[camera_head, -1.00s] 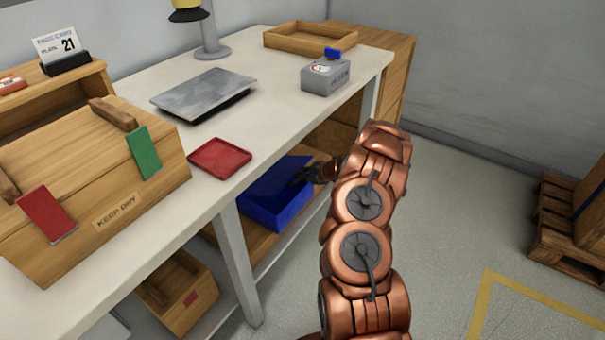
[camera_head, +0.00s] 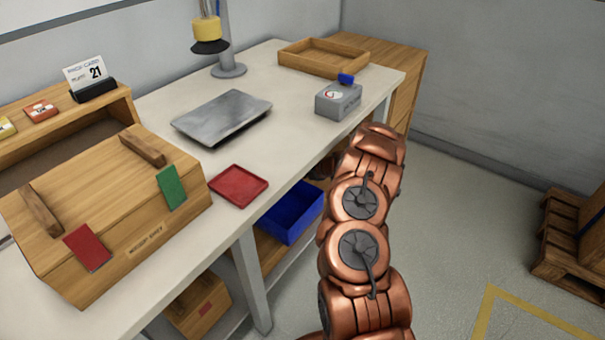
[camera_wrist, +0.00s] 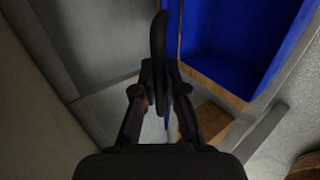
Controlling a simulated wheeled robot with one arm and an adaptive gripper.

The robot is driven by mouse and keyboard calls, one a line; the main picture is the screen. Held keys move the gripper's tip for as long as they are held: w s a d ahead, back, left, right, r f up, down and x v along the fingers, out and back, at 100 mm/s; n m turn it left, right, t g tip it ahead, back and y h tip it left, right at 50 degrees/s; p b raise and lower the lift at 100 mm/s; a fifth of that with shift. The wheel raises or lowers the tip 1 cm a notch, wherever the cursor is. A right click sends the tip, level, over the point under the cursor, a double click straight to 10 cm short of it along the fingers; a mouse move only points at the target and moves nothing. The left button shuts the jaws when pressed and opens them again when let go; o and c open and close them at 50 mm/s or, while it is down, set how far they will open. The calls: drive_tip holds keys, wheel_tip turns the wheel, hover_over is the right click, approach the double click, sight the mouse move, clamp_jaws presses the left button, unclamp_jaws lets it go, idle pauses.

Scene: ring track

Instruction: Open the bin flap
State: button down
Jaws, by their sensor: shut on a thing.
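The blue bin (camera_head: 291,212) sits on the shelf under the workbench, its open inside showing. In the wrist view the bin (camera_wrist: 235,45) fills the upper right, and its blue interior looks empty. My gripper (camera_wrist: 160,88) is beside the bin's left side, shut around a dark upright piece that looks like a handle. A thin blue edge, which looks like the bin flap (camera_wrist: 170,125) seen edge-on, runs down between the fingers. In the head view my arm hides the gripper and the flap.
The workbench (camera_head: 150,225) holds a red tray (camera_head: 238,186), a grey plate (camera_head: 222,117), a grey box (camera_head: 338,100) and a wooden case (camera_head: 110,210). A bench leg (camera_head: 252,280) stands left of the bin. The floor (camera_head: 450,230) on the right is clear up to a pallet (camera_head: 565,240).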

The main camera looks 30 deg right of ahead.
drive_tip(key=shift+w+a+r, duration=0.1)
drive_tip(key=shift+w+r, duration=0.1)
idle(0.3)
drive_tip(key=c, duration=1.2)
unclamp_jaws()
drive_tip(key=shift+s+r, duration=0.1)
drive_tip(key=v, duration=1.1)
drive_tip(key=shift+s+r, duration=0.2)
drive_tip(key=shift+s, duration=0.15)
